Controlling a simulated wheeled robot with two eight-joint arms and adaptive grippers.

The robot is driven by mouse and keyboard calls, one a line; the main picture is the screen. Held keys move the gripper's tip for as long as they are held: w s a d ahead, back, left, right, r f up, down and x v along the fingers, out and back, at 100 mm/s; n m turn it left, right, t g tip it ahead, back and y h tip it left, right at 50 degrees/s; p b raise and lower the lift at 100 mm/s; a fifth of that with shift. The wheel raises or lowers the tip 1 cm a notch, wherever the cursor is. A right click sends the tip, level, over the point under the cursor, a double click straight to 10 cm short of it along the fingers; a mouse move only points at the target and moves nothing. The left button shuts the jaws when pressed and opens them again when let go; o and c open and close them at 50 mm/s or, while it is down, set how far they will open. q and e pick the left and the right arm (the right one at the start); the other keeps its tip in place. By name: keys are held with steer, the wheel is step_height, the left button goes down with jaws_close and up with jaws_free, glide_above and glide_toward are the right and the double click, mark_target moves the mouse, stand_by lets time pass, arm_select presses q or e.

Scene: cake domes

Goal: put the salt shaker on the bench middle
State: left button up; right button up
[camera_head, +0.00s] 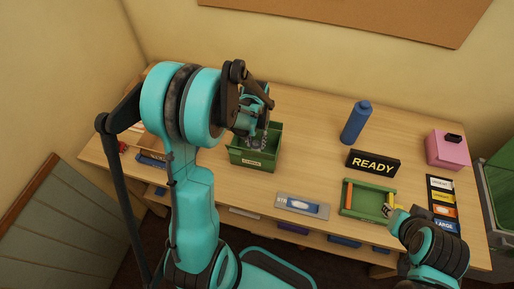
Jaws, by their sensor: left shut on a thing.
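My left gripper (256,122) reaches down over the green box (240,160) at the middle of the bench (310,135). It is shut on a small greyish thing (257,138), which looks like the salt shaker. The gripper and the box walls hide much of it. I cannot tell whether it touches the box floor. My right gripper (390,211) is low at the right, by the front right corner of a green tray (368,212). It is too small to tell if its fingers are open.
A blue bottle (356,122), a black READY sign (373,162) and a pink box (448,150) stand on the right side. A labelled plate (302,206) lies at the front edge, and a card strip (442,203) lies at the right. The bench between green box and bottle is clear.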

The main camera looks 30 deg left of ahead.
arm_select(q)
jaws_close()
steer(key=shift+r+p, duration=0.55)
steer(key=shift+r, duration=0.25)
step_height(320, 180, up, 8)
steer(key=p, duration=0.5)
steer(key=shift+f, duration=0.25)
stand_by(0.6)
